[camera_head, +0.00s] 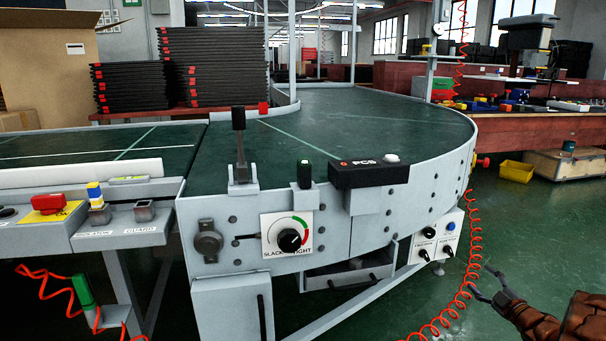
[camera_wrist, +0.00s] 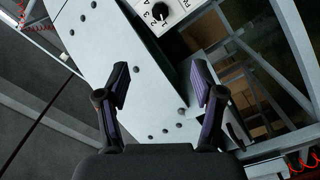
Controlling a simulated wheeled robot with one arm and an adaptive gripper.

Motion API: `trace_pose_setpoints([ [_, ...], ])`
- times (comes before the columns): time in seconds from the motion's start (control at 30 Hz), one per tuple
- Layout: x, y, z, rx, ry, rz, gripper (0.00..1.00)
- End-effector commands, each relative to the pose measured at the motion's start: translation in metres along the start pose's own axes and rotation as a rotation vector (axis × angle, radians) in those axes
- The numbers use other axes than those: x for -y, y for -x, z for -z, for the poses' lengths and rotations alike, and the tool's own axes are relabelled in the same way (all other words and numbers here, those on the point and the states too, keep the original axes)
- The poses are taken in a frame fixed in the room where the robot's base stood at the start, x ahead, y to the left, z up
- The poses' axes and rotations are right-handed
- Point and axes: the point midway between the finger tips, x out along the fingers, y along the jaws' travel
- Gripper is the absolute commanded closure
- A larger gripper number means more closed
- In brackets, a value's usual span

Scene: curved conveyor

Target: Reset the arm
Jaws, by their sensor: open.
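My gripper (camera_head: 490,287) is at the lower right of the head view, to the right of the curved conveyor and in front of the green floor. Its fingers are apart and nothing is between them. In the wrist view my gripper (camera_wrist: 161,95) also shows open and empty, its two dark fingers spread. Beyond the fingers is the conveyor's grey metal side panel (camera_wrist: 125,60) with bolts. A white control plate with a black knob (camera_wrist: 160,12) shows at the top of that view.
The curved conveyor (camera_head: 350,115) fills the middle, with a lever (camera_head: 239,145), a black PCS box (camera_head: 368,173) and a slack/tight dial (camera_head: 289,239) on its near side. A coiled red cable (camera_head: 468,270) hangs near my gripper. Green floor (camera_head: 540,235) is open at the right.

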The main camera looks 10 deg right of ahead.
Motion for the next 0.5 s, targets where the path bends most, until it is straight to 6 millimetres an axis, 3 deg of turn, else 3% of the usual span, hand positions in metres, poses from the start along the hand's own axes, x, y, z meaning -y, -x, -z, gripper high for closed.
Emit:
trace_pose_setpoints([
  [0.03,-0.007,-0.005,0.009,0.007,0.004,0.008,0.33],
  [0.27,-0.031,-0.010,0.017,0.084,0.004,0.017,0.33],
  [0.5,-0.059,-0.026,0.043,0.178,-0.003,0.037,0.33],
])
